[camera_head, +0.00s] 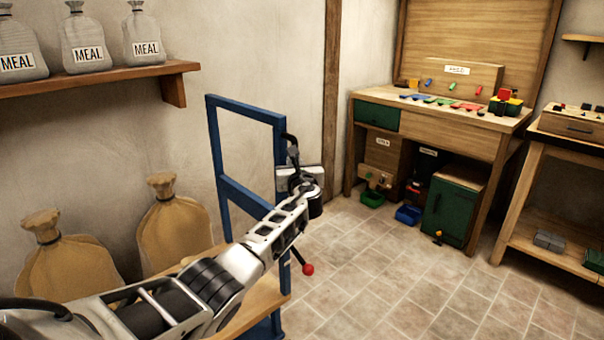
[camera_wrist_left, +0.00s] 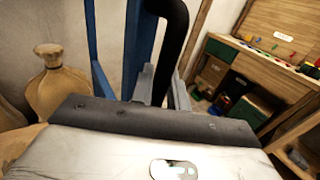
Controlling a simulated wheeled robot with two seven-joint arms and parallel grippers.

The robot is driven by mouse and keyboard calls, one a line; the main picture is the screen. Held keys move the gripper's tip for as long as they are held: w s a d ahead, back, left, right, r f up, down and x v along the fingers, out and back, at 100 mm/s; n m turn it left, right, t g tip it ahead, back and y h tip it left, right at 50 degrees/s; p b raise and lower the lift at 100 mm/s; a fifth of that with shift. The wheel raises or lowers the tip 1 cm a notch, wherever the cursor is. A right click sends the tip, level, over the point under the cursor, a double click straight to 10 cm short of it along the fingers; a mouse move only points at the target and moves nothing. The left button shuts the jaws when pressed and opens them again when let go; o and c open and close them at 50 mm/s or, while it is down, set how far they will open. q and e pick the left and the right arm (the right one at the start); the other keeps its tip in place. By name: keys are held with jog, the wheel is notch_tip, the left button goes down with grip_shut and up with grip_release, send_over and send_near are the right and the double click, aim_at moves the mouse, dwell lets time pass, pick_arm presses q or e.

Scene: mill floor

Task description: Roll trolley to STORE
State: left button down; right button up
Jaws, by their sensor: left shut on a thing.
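The trolley has a blue upright frame (camera_head: 213,150) and a wooden deck (camera_head: 262,302), partly hidden behind my left arm. Tan sacks (camera_head: 174,232) stand at the deck's left; I cannot tell whether they rest on it. My left gripper (camera_head: 291,165) is at the frame's right post, shut on a black handle. In the left wrist view the black handle (camera_wrist_left: 172,45) rises between the fingers, with the blue frame (camera_wrist_left: 134,45) just left of it. A red-knobbed lever (camera_head: 307,269) shows below the gripper. My right gripper is not in view. No STORE sign is readable.
A wall shelf (camera_head: 120,77) with MEAL sacks (camera_head: 90,35) hangs at upper left. A wooden bench (camera_head: 455,136) with coloured parts and a green cabinet (camera_head: 453,208) stands at the back right. Another bench (camera_head: 560,195) is at the right edge. The tiled floor (camera_head: 400,275) between is mostly clear.

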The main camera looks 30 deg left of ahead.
pick_arm(q)
jog(key=shift+w+d+f, duration=0.1)
jog(key=shift+w+d, duration=0.05)
jog(key=shift+w, duration=0.25)
jog(key=shift+w+d+r, duration=0.1)
jog(key=shift+r, duration=0.1)
jog(key=c, duration=1.7)
grip_release()
jog(key=shift+o, duration=1.2)
jog(key=shift+w+f, duration=0.1)
jog(key=shift+w, duration=0.1)
jog(key=shift+s, duration=0.1)
jog(key=shift+s, duration=0.1)
